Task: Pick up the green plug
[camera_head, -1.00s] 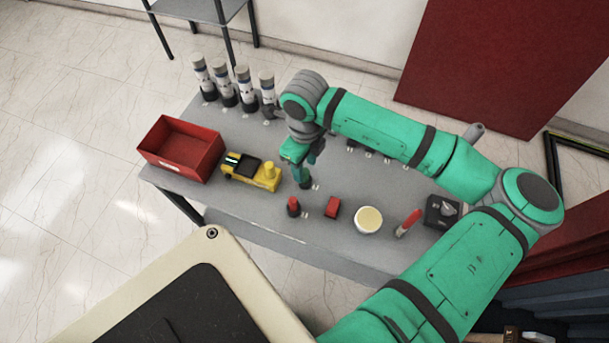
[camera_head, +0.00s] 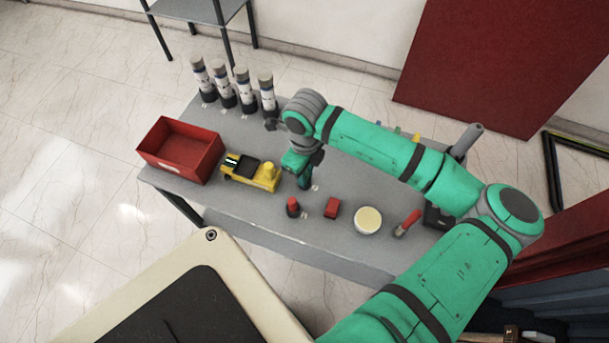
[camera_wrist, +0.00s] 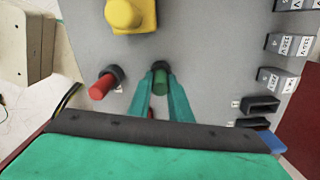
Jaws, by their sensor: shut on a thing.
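The green plug (camera_wrist: 160,78), with a dark top end, stands between the two fingers of my gripper (camera_wrist: 160,88) in the wrist view. The fingers are closed around it, one on each side. In the head view my gripper (camera_head: 304,180) reaches down to the grey table just right of the yellow device, and it hides most of the plug there. I cannot tell whether the plug is clear of the table.
A red plug (camera_head: 293,207) stands close by, also visible in the wrist view (camera_wrist: 103,85). The yellow device (camera_head: 252,172), red bin (camera_head: 180,150), red block (camera_head: 332,207) and round tub (camera_head: 368,220) share the table (camera_head: 270,227). Several grey-white cylinders (camera_head: 243,90) stand behind.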

